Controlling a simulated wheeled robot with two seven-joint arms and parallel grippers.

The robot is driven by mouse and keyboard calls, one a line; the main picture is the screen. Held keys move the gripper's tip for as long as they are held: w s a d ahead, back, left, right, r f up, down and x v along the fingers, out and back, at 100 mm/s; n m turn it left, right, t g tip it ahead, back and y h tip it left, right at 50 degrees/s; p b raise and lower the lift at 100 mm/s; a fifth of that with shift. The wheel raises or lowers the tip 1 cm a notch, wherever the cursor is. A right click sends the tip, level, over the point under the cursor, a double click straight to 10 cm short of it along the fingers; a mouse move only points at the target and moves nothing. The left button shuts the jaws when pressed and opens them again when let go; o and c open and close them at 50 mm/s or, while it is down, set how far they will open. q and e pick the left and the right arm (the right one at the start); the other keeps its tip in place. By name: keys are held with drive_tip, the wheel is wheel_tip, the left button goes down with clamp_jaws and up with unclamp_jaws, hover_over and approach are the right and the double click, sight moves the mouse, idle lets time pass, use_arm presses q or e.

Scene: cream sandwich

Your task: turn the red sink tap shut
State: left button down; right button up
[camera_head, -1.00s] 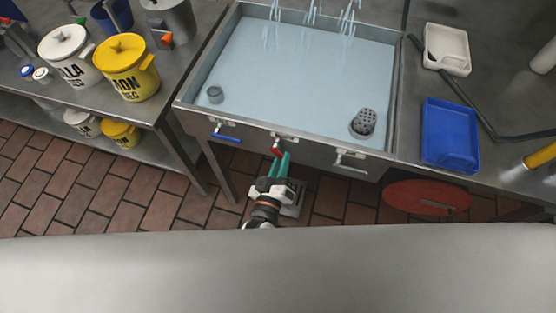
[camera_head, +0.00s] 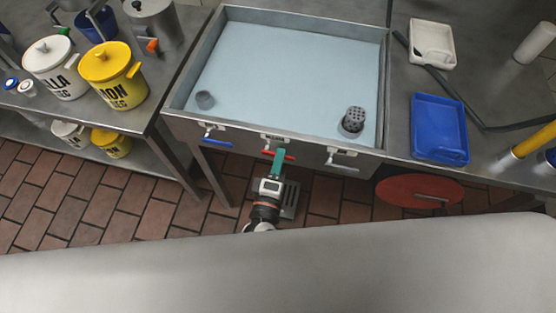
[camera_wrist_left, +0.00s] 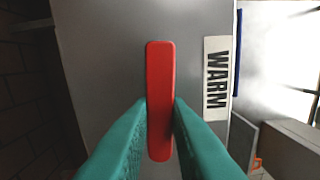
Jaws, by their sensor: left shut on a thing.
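The red tap lever (camera_head: 289,157) is on the front of the sink (camera_head: 183,95), between a blue-handled tap (camera_head: 225,140) and a white-handled tap (camera_head: 342,165). It lies crosswise, along the sink front. My left gripper (camera_head: 277,157) has its teal fingers on the lever's middle. In the left wrist view the red lever (camera_wrist_left: 160,65) stands lengthwise between the two fingertips (camera_wrist_left: 160,108), which are shut on it. A "WARM" label (camera_wrist_left: 217,78) is beside it. No water streams show falling into the sink. My right gripper is not in view.
A blue tray (camera_head: 440,128) and a white tray (camera_head: 432,43) lie on the counter right of the sink. A red disc (camera_head: 420,192) is below that counter. Yellow (camera_head: 110,75) and white (camera_head: 55,65) pots stand on the left table. Tiled floor lies below.

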use_arm(q)
drive_tip(key=shift+r+n, duration=0.15)
drive_tip(key=shift+n, duration=0.45)
drive_tip(key=c, duration=1.4)
unclamp_jaws()
drive_tip(key=shift+o, duration=0.2)
drive_tip(key=b+v, duration=0.2)
drive_tip(key=v, duration=1)
